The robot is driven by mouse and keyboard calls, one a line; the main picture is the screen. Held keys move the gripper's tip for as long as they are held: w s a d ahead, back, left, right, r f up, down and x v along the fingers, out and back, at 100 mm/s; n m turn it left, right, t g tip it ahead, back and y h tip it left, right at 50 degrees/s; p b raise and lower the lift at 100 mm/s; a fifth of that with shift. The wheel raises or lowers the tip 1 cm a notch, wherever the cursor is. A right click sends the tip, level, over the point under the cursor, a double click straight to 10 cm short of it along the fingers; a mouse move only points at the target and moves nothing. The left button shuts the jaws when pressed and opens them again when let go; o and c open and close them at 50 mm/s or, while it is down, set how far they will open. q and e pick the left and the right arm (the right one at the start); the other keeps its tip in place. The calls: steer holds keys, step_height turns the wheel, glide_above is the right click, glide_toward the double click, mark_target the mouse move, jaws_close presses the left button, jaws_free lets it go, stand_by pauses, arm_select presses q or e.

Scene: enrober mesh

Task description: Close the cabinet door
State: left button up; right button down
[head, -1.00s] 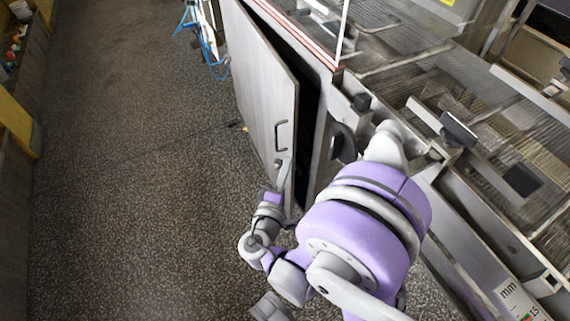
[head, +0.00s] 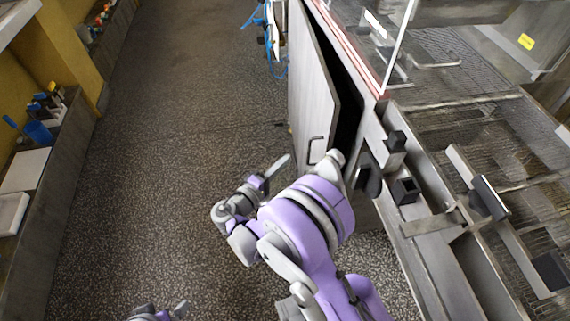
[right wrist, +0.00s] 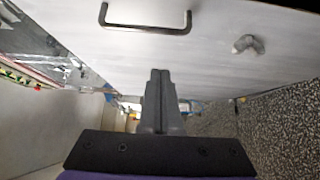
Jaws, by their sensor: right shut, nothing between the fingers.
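The grey metal cabinet door (head: 313,85) stands ajar, with a dark gap along its right edge. Its bar handle (head: 316,150) is near the lower end in the head view. My right gripper (head: 280,164) is shut and empty, left of the handle on the door's outer side. In the right wrist view, its closed fingers (right wrist: 160,80) point toward the pale door panel (right wrist: 215,50), with the handle (right wrist: 146,29) above them. I cannot tell whether they touch the panel. My left gripper (head: 180,309) barely shows at the bottom edge; its jaws are unclear.
The machine with wire mesh (head: 450,150) stands right of the door. A counter (head: 45,190) with blue items runs along the left wall. A blue hose (head: 276,62) and stand are beyond the door. The speckled floor (head: 170,150) between is clear.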

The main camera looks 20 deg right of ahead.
mark_target(317, 141)
steer(key=shift+w+d+b, duration=0.2)
steer(key=shift+w+d, duration=0.05)
steer(key=shift+d, duration=1.3)
steer(key=shift+w+d+b, duration=0.2)
steer(key=shift+d, duration=1.35)
steer(key=shift+w+d+b, duration=0.2)
steer(key=shift+w+d, duration=0.05)
steer(key=shift+d, duration=1.3)
arm_select(q)
steer(key=shift+w+f, duration=0.1)
steer(key=shift+f, duration=0.65)
arm_select(e)
steer(key=shift+d, duration=0.1)
